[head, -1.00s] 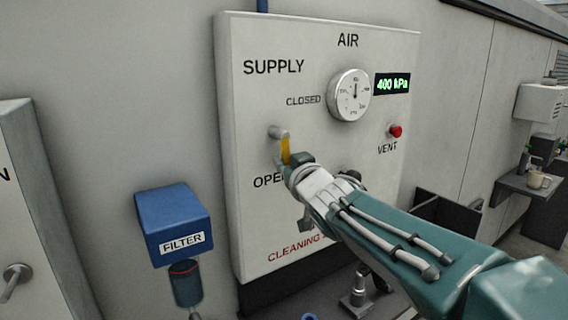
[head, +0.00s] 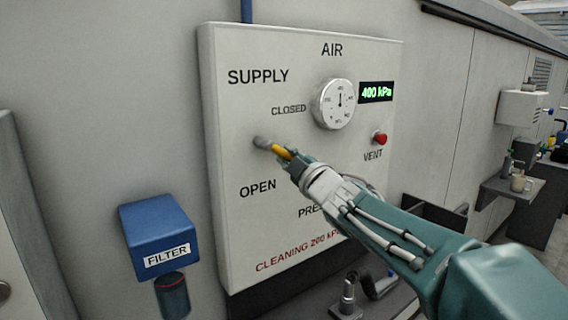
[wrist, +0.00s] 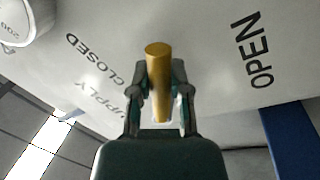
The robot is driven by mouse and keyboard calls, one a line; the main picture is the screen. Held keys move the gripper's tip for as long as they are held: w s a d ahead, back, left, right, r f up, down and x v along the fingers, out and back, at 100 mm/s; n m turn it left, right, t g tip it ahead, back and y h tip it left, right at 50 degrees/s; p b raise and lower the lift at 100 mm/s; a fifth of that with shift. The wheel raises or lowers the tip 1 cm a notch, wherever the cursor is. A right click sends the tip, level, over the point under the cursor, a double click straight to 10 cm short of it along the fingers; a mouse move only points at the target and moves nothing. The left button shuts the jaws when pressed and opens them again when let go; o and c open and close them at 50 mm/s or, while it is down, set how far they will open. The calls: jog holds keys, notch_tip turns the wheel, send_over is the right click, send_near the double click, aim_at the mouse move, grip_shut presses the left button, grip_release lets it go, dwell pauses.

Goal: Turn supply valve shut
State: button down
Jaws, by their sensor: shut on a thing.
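The supply valve has a yellow lever (head: 280,151) on a grey hub (head: 262,142), on the white air panel (head: 225,110). The lever points right and somewhat down from the hub, between the CLOSED and OPEN labels. My gripper (head: 289,158) is shut on the lever's outer part. In the wrist view the yellow lever (wrist: 158,62) stands between the two fingers (wrist: 158,100). The finger contact is partly hidden in the head view.
A round gauge (head: 340,104), a green display (head: 376,92) reading 400 kPa and a red vent button (head: 380,138) are on the panel. A blue filter (head: 160,236) stands out at lower left. My forearm covers the panel's lower right part.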

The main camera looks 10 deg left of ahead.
jog(key=n, duration=0.1)
jog(key=r+n, duration=0.1)
jog(key=n, duration=0.1)
jog(key=n+y, duration=0.1)
jog(key=shift+w+d+r+g, duration=0.2)
jog(key=shift+w+g, duration=0.05)
jog(key=shift+g, duration=0.05)
jog(key=shift+r+n+g+y, duration=0.2)
jog(key=shift+r+n, duration=0.15)
jog(key=shift+n, duration=0.7)
jog(key=shift+r+n+g+y, duration=0.2)
jog(key=shift+r+n, duration=0.1)
jog(key=shift+n, duration=0.75)
jog(key=c, duration=0.6)
grip_release()
jog(key=shift+a, duration=0.1)
jog(key=v, duration=1.2)
jog(key=shift+f, duration=0.1)
